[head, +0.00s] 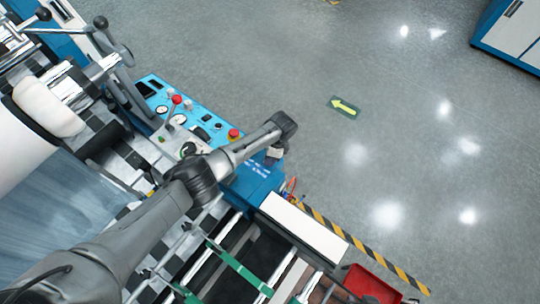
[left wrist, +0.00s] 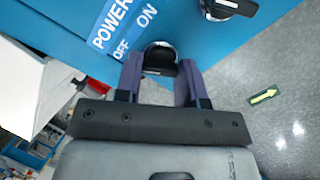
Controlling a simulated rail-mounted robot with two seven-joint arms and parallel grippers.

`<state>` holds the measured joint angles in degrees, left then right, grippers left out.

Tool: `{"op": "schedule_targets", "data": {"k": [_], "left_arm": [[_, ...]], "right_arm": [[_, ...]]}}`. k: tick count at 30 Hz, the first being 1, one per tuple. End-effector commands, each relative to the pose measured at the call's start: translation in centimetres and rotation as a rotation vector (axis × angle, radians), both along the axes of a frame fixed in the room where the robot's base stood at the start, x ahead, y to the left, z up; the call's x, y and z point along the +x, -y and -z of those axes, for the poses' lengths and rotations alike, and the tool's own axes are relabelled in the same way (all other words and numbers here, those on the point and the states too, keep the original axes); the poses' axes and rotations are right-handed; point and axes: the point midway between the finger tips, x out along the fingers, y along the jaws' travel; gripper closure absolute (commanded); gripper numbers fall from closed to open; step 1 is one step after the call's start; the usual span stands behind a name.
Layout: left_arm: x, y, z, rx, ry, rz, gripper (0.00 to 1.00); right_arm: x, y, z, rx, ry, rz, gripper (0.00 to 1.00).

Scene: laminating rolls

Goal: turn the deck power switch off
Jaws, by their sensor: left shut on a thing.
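The deck power switch (left wrist: 160,58) is a black rotary knob on a blue panel face in the left wrist view. White-on-blue labels (left wrist: 115,25) above it read POWER, OFF and ON. My left gripper (left wrist: 160,72) has its two purple-grey fingers on either side of the knob, shut on it. The fingers hide part of the knob, and I cannot tell exactly which label it points to. In the head view my left gripper (head: 275,153) is at the right end of the blue console (head: 245,182); the switch is hidden there. My right gripper is not in view.
A second black knob (left wrist: 228,8) sits on the same panel at upper right. The console top has gauges and red buttons (head: 233,134). Rollers and a large roll (head: 25,140) lie left. A red bin (head: 372,285) stands at lower right. Open grey floor lies right.

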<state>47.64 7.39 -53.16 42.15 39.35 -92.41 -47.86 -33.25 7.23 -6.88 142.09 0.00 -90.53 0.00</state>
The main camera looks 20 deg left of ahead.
Motion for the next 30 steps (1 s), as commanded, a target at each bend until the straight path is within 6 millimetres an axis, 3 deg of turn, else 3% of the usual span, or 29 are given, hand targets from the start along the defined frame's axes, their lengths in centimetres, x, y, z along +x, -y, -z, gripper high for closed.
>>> {"op": "schedule_targets", "data": {"k": [1,2,9,20,30], "left_arm": [[0.0,0.0,-0.1,-0.001,0.0,-0.001,0.88],[0.0,0.0,-0.1,-0.001,0.0,-0.001,0.61],[0.0,0.0,-0.1,-0.001,0.0,0.0,0.38],[0.2,0.2,-0.8,-0.002,0.001,0.001,0.38],[1.7,1.2,-6.6,-0.002,0.004,0.001,0.38]], "right_arm": [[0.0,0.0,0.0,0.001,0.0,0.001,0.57],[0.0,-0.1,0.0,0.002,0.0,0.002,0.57],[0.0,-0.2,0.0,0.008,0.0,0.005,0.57],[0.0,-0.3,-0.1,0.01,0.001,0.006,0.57],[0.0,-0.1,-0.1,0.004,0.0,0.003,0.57]]}}
